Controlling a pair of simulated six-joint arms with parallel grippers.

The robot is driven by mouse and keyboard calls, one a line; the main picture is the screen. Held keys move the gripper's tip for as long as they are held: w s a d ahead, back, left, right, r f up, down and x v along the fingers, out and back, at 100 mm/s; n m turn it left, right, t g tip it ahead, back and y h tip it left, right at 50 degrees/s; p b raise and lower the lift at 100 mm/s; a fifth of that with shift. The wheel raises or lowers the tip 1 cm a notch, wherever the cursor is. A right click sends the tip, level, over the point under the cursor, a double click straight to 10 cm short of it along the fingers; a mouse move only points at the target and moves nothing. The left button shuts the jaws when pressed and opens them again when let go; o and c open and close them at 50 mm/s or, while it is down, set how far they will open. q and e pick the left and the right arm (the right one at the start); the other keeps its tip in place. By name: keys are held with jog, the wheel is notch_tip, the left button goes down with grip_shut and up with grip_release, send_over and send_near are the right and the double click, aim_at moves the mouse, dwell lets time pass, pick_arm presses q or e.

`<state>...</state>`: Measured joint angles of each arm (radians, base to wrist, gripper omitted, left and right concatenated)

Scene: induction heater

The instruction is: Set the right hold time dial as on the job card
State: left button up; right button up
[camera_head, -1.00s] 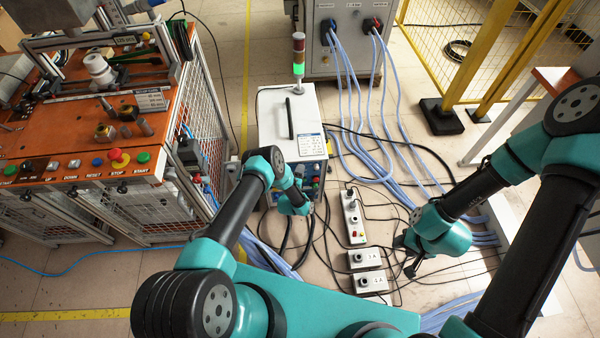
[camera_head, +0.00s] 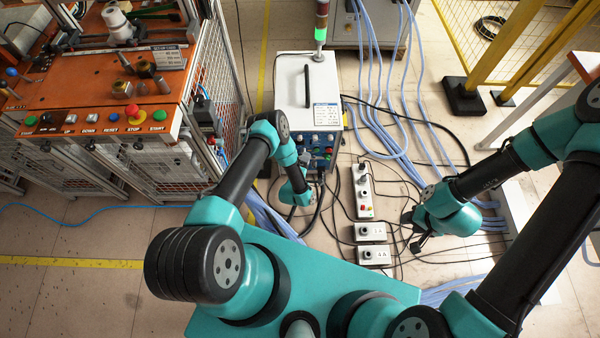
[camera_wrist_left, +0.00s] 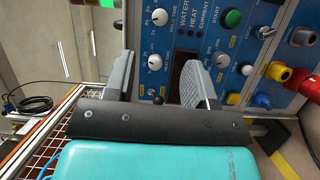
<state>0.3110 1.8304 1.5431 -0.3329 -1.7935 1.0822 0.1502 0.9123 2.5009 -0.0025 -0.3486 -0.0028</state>
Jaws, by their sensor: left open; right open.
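The blue control panel (camera_head: 318,150) is on the front of a white cabinet (camera_head: 290,85); it also shows sideways in the left wrist view (camera_wrist_left: 215,50). Two white pointer dials there, an upper dial (camera_wrist_left: 160,17) and a lower dial (camera_wrist_left: 154,62), sit by the HOLD TIME lettering. Their exact settings are too small to read. A white card (camera_head: 326,114) lies on the cabinet top, its text unreadable. My left gripper (camera_wrist_left: 157,85) is open in front of the panel, its fingers either side of the lower dial in view, apparently not touching. My right gripper (camera_head: 411,233) is open and empty, above the floor.
A green start button (camera_wrist_left: 232,17) and coloured connectors (camera_wrist_left: 275,72) are on the panel. Hoses and cables cover the floor around the cabinet. A power strip (camera_head: 363,190) and two small boxes (camera_head: 372,243) lie before it. An orange workbench (camera_head: 90,75) stands at left.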

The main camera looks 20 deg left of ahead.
pick_arm(q)
jog(key=s, duration=0.7)
jog(key=shift+w, duration=0.1)
notch_tip(320, 180, up, 9)
jog(key=w+a+m+g+h, duration=0.2)
jog(key=m+g+h, duration=0.1)
jog(key=m+g, duration=0.5)
jog(key=s+r+m+g, duration=0.7)
jog(key=s+r+g, duration=0.2)
jog(key=s+r, duration=0.7)
jog(key=shift+s+h, duration=0.3)
jog(key=shift+s, duration=0.35)
jog(key=shift+r, duration=0.1)
jog(key=shift+c, duration=0.2)
